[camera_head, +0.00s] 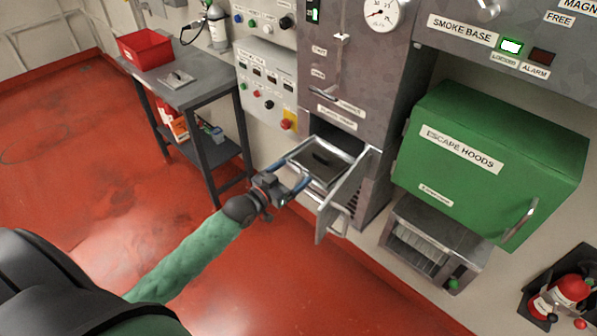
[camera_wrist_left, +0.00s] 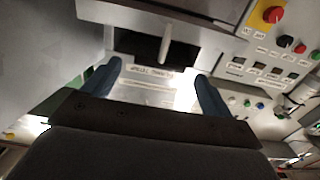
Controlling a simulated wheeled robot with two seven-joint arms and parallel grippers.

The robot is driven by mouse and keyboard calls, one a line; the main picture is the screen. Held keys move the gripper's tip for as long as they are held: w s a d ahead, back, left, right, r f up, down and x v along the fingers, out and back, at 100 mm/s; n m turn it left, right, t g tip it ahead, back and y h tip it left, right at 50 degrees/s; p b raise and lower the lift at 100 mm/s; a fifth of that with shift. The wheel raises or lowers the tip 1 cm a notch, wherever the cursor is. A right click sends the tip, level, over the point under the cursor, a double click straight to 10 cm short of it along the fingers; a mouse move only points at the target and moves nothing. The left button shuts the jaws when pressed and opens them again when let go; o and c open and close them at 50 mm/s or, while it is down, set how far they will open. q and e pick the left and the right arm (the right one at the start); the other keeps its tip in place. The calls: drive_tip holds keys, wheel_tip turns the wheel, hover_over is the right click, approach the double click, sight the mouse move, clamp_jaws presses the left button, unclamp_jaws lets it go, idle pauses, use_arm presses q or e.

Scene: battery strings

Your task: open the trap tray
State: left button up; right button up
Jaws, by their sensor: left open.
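A shallow metal tray (camera_head: 312,174) sticks out of an opening low in the grey cabinet, with a dark object lying in it. It looks like the trap tray, but I cannot read its label. A small metal door (camera_head: 346,194) stands swung open at its right. My left gripper (camera_head: 291,174) is at the tray's front left, its blue fingers open. I cannot tell whether they touch the tray. In the left wrist view the fingers (camera_wrist_left: 158,72) are spread, with a pale bar handle (camera_wrist_left: 166,45) and a label beyond them. My right gripper is not in view.
The grey cabinet (camera_head: 352,75) has a gauge and another handle above the opening. A green escape hood box (camera_head: 482,165) hangs to the right. A control panel (camera_head: 265,80) and a grey table (camera_head: 203,82) with a red bin (camera_head: 146,47) stand left. The red floor is clear.

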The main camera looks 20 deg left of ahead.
use_arm(q)
drive_tip(key=shift+b+v, duration=0.45)
drive_tip(key=shift+v, duration=1.2)
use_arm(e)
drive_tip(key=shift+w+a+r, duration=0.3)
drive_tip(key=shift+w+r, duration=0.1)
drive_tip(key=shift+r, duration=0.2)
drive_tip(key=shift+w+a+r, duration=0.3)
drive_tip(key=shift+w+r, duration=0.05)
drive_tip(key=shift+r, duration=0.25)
